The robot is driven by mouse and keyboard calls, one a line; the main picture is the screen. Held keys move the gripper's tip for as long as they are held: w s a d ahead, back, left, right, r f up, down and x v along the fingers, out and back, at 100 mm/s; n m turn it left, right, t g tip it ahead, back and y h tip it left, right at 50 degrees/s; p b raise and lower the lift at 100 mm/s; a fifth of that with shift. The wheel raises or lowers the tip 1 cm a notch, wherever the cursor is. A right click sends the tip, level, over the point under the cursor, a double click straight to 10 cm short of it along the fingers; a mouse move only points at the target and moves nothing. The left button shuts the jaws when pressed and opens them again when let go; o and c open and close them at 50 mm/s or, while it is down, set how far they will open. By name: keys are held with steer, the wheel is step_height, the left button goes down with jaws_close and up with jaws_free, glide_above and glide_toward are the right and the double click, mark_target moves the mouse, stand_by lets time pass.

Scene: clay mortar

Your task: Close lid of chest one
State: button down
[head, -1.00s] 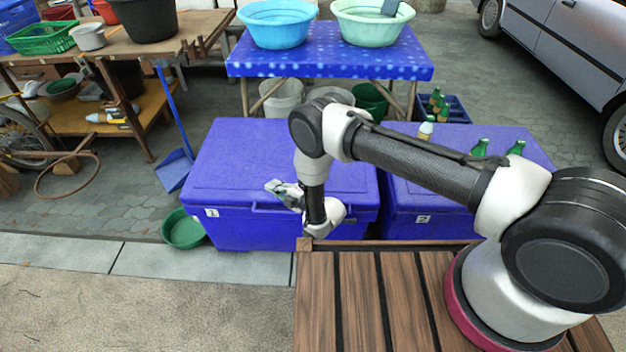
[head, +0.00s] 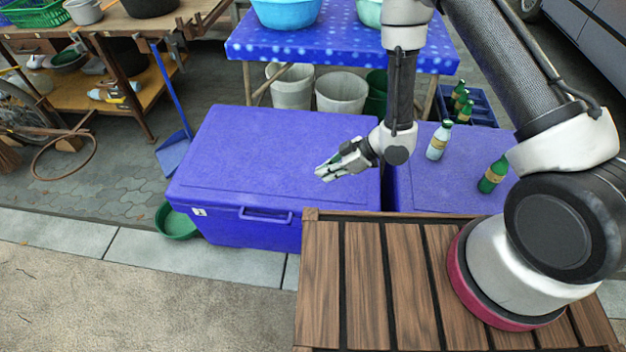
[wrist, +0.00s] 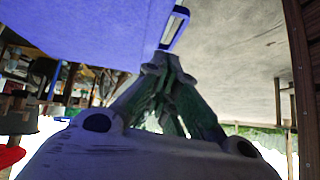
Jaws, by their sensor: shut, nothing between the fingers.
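Chest one (head: 270,150) is the blue chest on the left, marked with a small white "1" label (head: 199,211). Its lid lies flat and looks down on the body all along the front edge. A blue handle (head: 265,216) is on its front side. My gripper (head: 323,173) is shut and empty, pointing left, above or close to the right front part of the lid; I cannot tell whether it touches. In the wrist view the closed fingers (wrist: 165,68) point towards the chest's blue surface (wrist: 80,30) and its handle (wrist: 174,28).
A second blue chest (head: 455,190) stands close on the right, with a white bottle (head: 438,141) and a green bottle (head: 493,175) on it. Behind is a blue-clothed table (head: 340,45) with basins. A green basin (head: 175,222) and blue dustpan (head: 173,153) are at left.

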steer(key=x, duration=0.4)
steer(key=d+f+x, duration=0.1)
steer(key=x, duration=0.7)
steer(key=shift+s+d+f, duration=0.1)
steer(key=shift+d+f, duration=0.2)
steer(key=shift+f, duration=0.4)
steer(key=shift+f, duration=0.1)
